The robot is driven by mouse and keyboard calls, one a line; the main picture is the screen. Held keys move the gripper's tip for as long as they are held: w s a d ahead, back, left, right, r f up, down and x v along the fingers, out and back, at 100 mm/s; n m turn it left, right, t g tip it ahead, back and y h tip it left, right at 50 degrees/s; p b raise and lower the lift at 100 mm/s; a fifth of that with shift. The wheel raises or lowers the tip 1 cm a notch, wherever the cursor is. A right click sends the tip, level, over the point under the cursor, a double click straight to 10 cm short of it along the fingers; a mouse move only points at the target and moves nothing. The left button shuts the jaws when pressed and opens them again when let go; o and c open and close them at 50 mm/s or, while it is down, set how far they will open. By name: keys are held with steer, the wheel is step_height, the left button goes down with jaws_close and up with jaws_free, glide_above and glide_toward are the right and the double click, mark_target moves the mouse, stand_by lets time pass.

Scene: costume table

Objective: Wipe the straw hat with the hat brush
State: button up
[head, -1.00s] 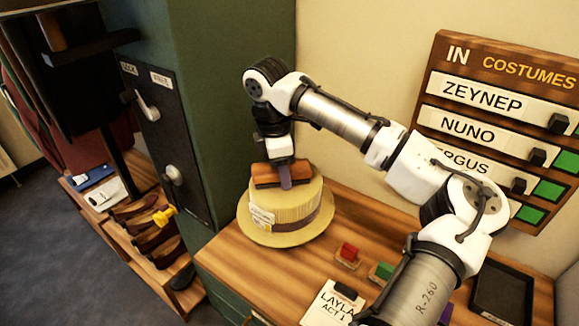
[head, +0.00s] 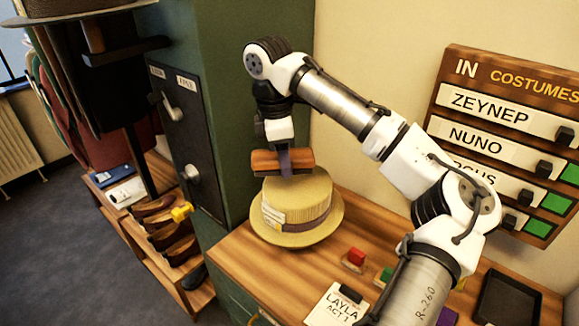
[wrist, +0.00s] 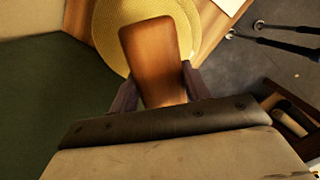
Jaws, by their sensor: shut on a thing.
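The straw hat (head: 292,202) sits brim-down on the wooden table, with a dark band and a pale tag on its side. My gripper (head: 286,164) is shut on the hat brush (head: 268,163), a brown wooden block held level above the hat's crown. A small gap seems to show between the brush and the crown. In the wrist view the brush (wrist: 150,50) lies between my two fingers, and the yellow straw of the hat (wrist: 107,35) shows behind it. The brush's underside is hidden there.
A green cabinet (head: 240,100) stands close on the left of the hat. Red (head: 354,256) and green blocks, a clipboard card (head: 337,305) and a black tray (head: 507,298) lie to the right on the table. A costumes board (head: 505,140) hangs on the wall.

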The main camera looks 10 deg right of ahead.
steer(key=shift+r, duration=1)
